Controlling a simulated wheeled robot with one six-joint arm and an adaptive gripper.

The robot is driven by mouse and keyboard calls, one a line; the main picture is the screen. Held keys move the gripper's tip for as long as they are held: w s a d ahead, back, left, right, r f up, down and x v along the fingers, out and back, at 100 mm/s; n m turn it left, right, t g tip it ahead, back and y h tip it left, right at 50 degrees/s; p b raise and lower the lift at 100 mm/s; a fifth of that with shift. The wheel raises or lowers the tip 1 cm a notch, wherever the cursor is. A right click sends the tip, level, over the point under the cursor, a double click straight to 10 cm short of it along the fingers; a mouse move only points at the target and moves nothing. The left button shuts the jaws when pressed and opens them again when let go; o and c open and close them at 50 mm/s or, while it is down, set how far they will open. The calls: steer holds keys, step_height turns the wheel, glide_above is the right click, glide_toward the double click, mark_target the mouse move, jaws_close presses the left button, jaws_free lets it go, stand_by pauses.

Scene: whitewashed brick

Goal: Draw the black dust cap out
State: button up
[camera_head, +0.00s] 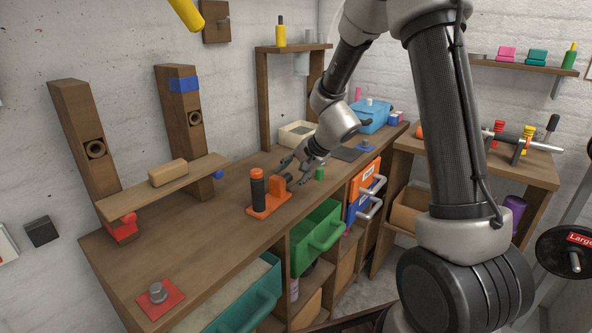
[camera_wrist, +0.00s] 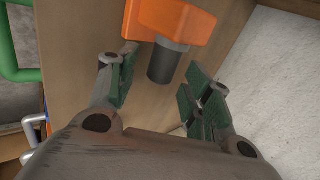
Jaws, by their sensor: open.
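The black dust cap (camera_wrist: 167,64) is a short dark cylinder sticking out of an orange block (camera_wrist: 172,18) in the wrist view. In the head view the cap (camera_head: 288,178) shows small on the right side of the orange block (camera_head: 277,188), which stands on an orange base (camera_head: 268,209) on the bench. My gripper (camera_head: 296,173) is just right of the cap. In the wrist view my open gripper (camera_wrist: 160,88) has one finger on each side of the cap's line, with gaps between the fingers and the cap.
A black upright cylinder with an orange top (camera_head: 257,188) stands on the same base, left of the block. A small green object (camera_head: 320,172) stands right of my gripper. Open drawers (camera_head: 318,240) jut from the bench front.

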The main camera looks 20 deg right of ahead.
steer(key=c, duration=1.1)
steer(key=shift+w+d, duration=0.95)
steer(key=shift+d, duration=0.2)
steer(key=shift+w+d, duration=0.95)
steer(key=shift+d, duration=0.2)
step_height(320, 180, up, 8)
steer(key=shift+f, duration=0.1)
stand_by(0.6)
